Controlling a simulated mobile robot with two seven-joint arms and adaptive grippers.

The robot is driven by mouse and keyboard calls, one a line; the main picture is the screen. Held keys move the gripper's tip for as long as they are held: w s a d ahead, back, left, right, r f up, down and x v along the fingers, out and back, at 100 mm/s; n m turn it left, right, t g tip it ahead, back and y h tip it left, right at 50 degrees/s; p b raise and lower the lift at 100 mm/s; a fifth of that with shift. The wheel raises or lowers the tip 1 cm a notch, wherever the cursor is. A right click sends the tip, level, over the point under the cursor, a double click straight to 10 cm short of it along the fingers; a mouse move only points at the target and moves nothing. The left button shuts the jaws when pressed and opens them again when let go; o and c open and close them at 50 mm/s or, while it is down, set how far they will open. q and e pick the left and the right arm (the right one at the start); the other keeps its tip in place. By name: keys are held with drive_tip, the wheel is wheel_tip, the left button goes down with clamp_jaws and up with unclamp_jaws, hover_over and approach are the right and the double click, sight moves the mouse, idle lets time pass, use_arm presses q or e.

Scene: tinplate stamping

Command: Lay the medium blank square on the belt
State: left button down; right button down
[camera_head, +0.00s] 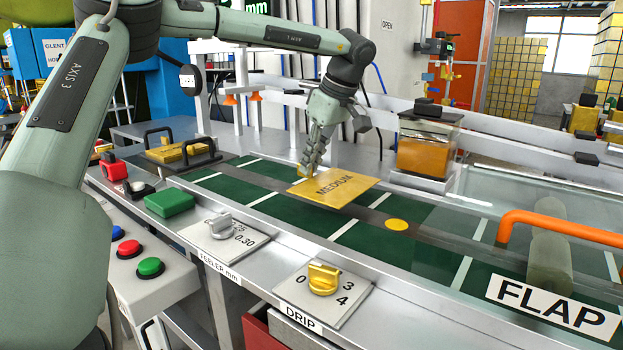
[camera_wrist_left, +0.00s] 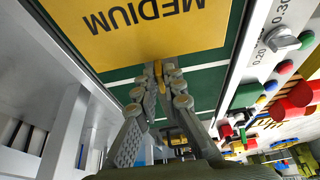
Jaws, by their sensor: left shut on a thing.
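The medium blank (camera_head: 335,188) is a flat gold square sheet lettered MEDIUM. It is level or nearly so over the green belt (camera_head: 213,187); I cannot tell whether it touches the belt. My right gripper is not in view.
A gold disc (camera_head: 397,225) lies on the belt right of the blank. An orange handle (camera_head: 560,228) and the FLAP cover are at right. The DRIP knob (camera_head: 323,278) and FEELER knob (camera_head: 221,225) line the front rail.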

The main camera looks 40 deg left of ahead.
sight(312, 175)
use_arm(q)
wheel_tip(312, 175, down, 4)
drive_tip(key=shift+r, duration=0.25)
drive_tip(key=shift+f, duration=0.15)
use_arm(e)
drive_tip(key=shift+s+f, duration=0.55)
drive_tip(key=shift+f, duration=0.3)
use_arm(q)
drive_tip(key=c, duration=1.6)
unclamp_jaws()
drive_tip(key=shift+c, duration=0.2)
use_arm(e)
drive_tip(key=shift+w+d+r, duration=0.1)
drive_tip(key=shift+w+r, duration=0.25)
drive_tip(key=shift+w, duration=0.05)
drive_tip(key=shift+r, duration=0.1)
use_arm(q)
drive_tip(key=v, duration=1)
drive_tip(key=shift+w+r, duration=0.1)
drive_tip(key=shift+r, duration=0.2)
drive_tip(key=shift+d+r, duration=0.3)
drive_tip(key=shift+r, duration=0.35)
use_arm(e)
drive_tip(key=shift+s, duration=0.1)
